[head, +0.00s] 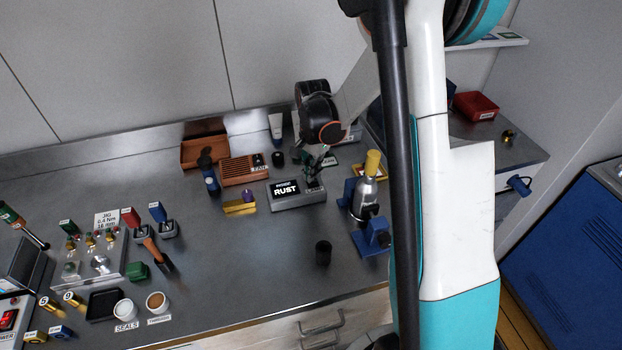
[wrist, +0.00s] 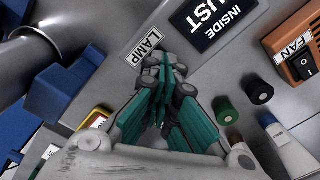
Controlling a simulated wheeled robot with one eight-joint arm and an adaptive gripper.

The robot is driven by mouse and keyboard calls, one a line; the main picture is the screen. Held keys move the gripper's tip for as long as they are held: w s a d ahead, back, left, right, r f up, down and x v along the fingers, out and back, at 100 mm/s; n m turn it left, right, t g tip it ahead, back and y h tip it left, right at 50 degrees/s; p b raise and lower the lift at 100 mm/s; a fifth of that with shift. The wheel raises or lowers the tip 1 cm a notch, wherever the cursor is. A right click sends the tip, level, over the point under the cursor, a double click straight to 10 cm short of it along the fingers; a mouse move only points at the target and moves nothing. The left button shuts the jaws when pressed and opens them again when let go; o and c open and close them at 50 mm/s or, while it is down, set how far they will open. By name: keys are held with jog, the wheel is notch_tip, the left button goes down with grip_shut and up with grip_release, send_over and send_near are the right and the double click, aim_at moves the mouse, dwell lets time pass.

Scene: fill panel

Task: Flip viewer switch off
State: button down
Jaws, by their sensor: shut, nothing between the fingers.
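The viewer (head: 298,200) is a grey box on the bench with a lit dark screen (head: 285,188) reading RUST. In the wrist view the screen (wrist: 212,18) also reads INSIDE. A LAMP label (wrist: 144,48) sits on the viewer's top beside the screen. My gripper (wrist: 163,75) has its green fingers together, with the tips right beside the LAMP label. In the head view my gripper (head: 314,180) comes down at the viewer's right end. The lamp switch is hidden behind the fingertips, and I cannot tell whether they touch it.
An orange FAN box (head: 244,170) with a black rocker switch (wrist: 302,66) stands left of the viewer. Bare bench lies front left.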

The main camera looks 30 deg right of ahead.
jog(key=shift+f+b, duration=0.6)
jog(key=shift+f, duration=0.1)
dwell(0.3)
jog(key=shift+r, duration=0.1)
jog(key=shift+r+p, duration=2.05)
jog(key=shift+r, duration=1.4)
jog(key=s+a+r+n+t+b, duration=0.3)
jog(key=s+a+r+n+b, duration=0.2)
jog(key=s+a+r+n, duration=0.35)
jog(key=s+a+n+t+b, duration=0.3)
jog(key=s+n+t+b, duration=0.1)
jog(key=s, duration=0.8)
jog(key=shift+s+r+n, duration=0.15)
jog(key=shift+s+n, duration=0.2)
jog(key=shift+n, duration=0.5)
